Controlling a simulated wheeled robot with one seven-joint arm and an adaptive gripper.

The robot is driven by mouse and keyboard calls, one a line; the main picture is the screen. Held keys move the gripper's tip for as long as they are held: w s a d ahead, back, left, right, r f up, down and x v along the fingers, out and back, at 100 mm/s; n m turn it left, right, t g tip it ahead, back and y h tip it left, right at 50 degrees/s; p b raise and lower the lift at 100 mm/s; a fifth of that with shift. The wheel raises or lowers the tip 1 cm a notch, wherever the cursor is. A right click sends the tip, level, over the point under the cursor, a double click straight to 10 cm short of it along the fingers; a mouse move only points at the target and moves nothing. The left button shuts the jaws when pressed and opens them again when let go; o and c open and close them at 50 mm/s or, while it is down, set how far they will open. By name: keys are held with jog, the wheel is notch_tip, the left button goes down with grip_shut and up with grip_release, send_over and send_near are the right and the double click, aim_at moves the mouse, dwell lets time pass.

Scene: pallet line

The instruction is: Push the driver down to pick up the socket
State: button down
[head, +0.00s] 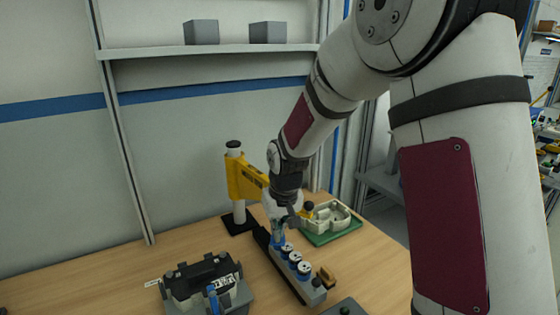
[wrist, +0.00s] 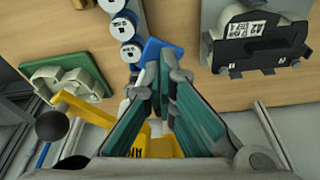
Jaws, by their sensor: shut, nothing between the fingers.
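My gripper (head: 278,222) points down over the far end of a narrow rack (head: 296,284) on the table. In the wrist view its green-padded fingers (wrist: 166,62) are shut together and hold nothing. A blue part (wrist: 174,45), possibly of the driver, shows right behind the fingertips; I cannot tell whether they touch it. A yellow arm (head: 246,178) on a post reaches toward my gripper, and its far end is hidden. Several blue-and-white sockets (head: 303,270) stand in a row in the rack, in front of the gripper; they also show in the wrist view (wrist: 122,28).
A green tray (head: 333,235) with a pale casting (head: 341,216) lies right of the rack. A black-and-grey unit marked A2 (head: 240,291) stands at the front left, with a blue part before it. Bare wood lies between this unit and the rack.

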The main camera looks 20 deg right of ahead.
jog(key=shift+w+p+v, duration=0.2)
jog(key=shift+p+v, duration=0.1)
jog(key=shift+v, duration=0.6)
jog(key=shift+w+p+v, duration=0.25)
jog(key=shift+v, duration=0.65)
jog(key=shift+r, duration=0.2)
jog(key=s+r+t, duration=0.2)
jog(key=s+r, duration=1.1)
jog(key=s, duration=0.1)
jog(key=s+r, duration=0.2)
jog(key=s, duration=1.2)
jog(key=shift+s+r+t+b, duration=0.3)
jog(key=shift+r+t, duration=0.05)
jog(key=shift+t, duration=0.05)
